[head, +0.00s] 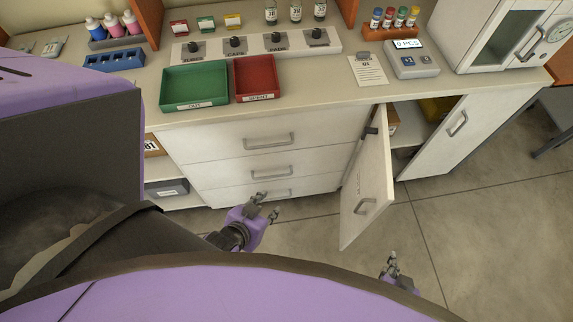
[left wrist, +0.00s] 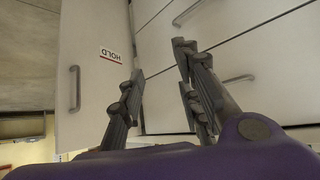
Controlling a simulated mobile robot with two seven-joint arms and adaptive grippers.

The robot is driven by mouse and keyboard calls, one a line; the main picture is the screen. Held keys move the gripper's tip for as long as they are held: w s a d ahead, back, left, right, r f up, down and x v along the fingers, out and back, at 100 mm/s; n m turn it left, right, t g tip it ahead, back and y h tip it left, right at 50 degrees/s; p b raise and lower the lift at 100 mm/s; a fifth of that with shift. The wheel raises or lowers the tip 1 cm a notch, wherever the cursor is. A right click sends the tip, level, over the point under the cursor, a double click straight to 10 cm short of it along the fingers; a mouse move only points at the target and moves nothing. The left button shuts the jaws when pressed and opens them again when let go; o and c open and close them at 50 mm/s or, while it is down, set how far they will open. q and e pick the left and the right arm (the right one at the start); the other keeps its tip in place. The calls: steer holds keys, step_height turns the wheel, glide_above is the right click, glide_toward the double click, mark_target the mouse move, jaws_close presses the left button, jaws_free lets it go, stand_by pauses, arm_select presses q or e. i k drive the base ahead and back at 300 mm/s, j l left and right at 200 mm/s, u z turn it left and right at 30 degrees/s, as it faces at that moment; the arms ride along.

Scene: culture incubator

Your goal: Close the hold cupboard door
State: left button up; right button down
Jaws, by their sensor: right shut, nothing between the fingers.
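The hold cupboard door (head: 367,185) stands open, swung out from the counter front, its outer face with a grey handle (head: 366,206) turned to the left. In the left wrist view the door (left wrist: 88,60) fills the left part, with an upside-down HOLD label (left wrist: 111,55) and the handle (left wrist: 75,88). My left gripper (head: 268,204) is open and empty, left of the door and apart from it, in front of the drawers. Its spread fingers also show in the left wrist view (left wrist: 158,64). My right gripper (head: 390,268) is shut and empty, low and right of the door; my body partly hides it.
Drawers (head: 268,158) line the counter left of the door. Right of the cupboard opening is another white door (head: 450,135) with a handle. The counter (head: 300,90) carries green and red trays, bottles and a scale. The floor (head: 460,230) right of the open door is clear.

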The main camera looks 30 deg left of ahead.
mark_target(367, 191)
steer(key=k+j+z, duration=0.25)
steer(key=j, duration=0.35)
steer(key=k+j+z, duration=0.2)
steer(key=k+j, duration=0.15)
steer(key=j, duration=0.2)
steer(key=k+j+z, duration=0.25)
steer(key=j, duration=0.25)
steer(key=k, duration=0.1)
